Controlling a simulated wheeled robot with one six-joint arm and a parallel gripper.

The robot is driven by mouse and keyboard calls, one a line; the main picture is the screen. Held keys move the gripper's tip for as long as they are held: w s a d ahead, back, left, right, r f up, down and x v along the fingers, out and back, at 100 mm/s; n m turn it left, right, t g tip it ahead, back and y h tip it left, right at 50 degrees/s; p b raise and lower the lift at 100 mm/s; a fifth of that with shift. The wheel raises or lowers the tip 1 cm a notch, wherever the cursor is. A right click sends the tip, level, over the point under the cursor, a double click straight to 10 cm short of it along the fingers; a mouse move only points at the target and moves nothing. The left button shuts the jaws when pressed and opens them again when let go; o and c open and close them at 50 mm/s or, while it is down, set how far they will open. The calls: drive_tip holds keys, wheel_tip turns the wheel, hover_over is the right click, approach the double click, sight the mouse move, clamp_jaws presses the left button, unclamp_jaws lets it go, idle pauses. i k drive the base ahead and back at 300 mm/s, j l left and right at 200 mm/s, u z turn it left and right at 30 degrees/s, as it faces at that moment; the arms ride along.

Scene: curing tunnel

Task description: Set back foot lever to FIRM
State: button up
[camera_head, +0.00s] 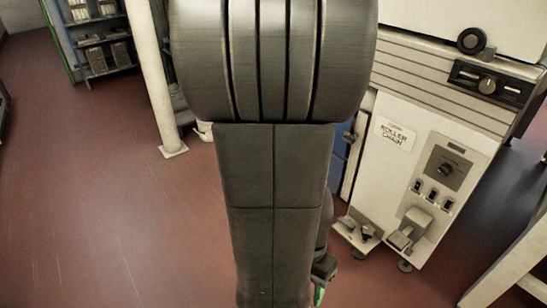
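The pale machine (395,160) stands on the right. Two foot levers stick out low on it: a grey block-shaped lever (407,231) at the right and a smaller dark lever (362,232) to its left. I cannot tell which is the back one, and no FIRM marking or lever setting is legible. The end of my arm shows only in part at the bottom middle, where my gripper (321,285) has a green tip. It is to the left of and apart from both levers. My own dark arm hides much of the middle, and the finger opening cannot be made out.
Above the levers are a dark knob panel (445,170) and small switches (432,194). A sign (395,133) reads ROLLER on its first line. A pale post (155,75) and a shelf rack (100,35) stand at the back left. The red floor (90,200) at the left is clear.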

sight(351, 226)
drive_tip(key=k+l, duration=0.1)
drive_tip(key=i+l+u, duration=0.3)
drive_tip(key=l+u, duration=0.25)
drive_tip(key=l, duration=0.3)
drive_tip(key=i+l+u, duration=0.1)
drive_tip(key=l+u, duration=0.2)
drive_tip(key=l, duration=0.15)
drive_tip(key=l+u, duration=0.25)
drive_tip(key=l, duration=0.25)
drive_tip(key=i, duration=0.05)
